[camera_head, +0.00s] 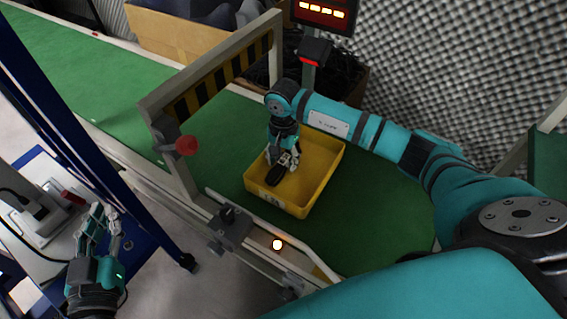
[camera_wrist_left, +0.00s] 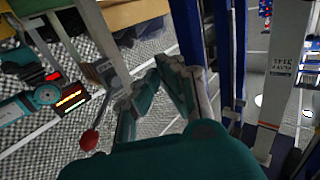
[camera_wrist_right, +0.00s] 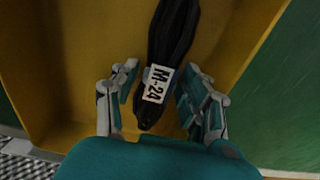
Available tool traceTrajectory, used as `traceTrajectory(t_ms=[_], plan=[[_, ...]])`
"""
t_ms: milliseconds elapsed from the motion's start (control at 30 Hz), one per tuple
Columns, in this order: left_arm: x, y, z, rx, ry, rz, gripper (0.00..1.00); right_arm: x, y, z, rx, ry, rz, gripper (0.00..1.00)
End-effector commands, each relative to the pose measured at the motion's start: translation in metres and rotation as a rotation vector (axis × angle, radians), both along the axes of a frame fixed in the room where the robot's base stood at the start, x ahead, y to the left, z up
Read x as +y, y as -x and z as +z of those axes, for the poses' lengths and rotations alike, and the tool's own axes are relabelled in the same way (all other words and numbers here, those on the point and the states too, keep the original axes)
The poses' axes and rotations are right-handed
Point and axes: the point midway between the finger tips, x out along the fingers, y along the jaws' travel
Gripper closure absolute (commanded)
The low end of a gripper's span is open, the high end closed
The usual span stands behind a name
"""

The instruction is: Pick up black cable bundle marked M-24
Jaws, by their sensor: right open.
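The black cable bundle (camera_wrist_right: 172,40) lies in a yellow bin (camera_wrist_right: 70,60). Its white tag reads M-24 (camera_wrist_right: 157,84) in the right wrist view. In the head view the bundle (camera_head: 276,176) is a small dark shape on the floor of the yellow bin (camera_head: 314,178). My right gripper (camera_wrist_right: 155,88) is open, its fingers on either side of the tagged end, with a gap visible at least on the left. I cannot tell whether the right finger touches it. My left gripper (camera_head: 104,212) is empty, away to the left; its opening is unclear.
The bin stands on a green conveyor (camera_head: 375,225) with a pale rail. A striped gate frame (camera_head: 215,82) with a red knob (camera_head: 187,145) stands left of the bin. A blue post (camera_head: 75,120) rises near my left gripper. A lit display (camera_head: 322,12) is behind.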

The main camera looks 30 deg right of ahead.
Motion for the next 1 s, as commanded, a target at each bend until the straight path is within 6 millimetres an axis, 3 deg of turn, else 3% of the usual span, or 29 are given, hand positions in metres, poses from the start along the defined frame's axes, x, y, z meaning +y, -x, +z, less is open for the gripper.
traceTrajectory(t_ms=[200,567,867,1000], plan=[[0.000,0.000,0.001,-0.003,0.001,0.000,1.00,0.000,0.000,0.000,0.000,0.000,0.000,0.55],[0.000,0.000,0.001,-0.002,0.000,0.000,1.00,0.000,0.000,0.000,0.000,0.000,0.000,1.00],[0.000,0.000,0.001,0.005,-0.001,0.000,1.00,0.000,-0.001,0.005,-0.002,-0.001,0.000,1.00],[0.005,0.004,-0.019,0.119,-0.031,0.009,1.00,0.000,-0.001,0.022,-0.004,0.000,0.000,1.00]])
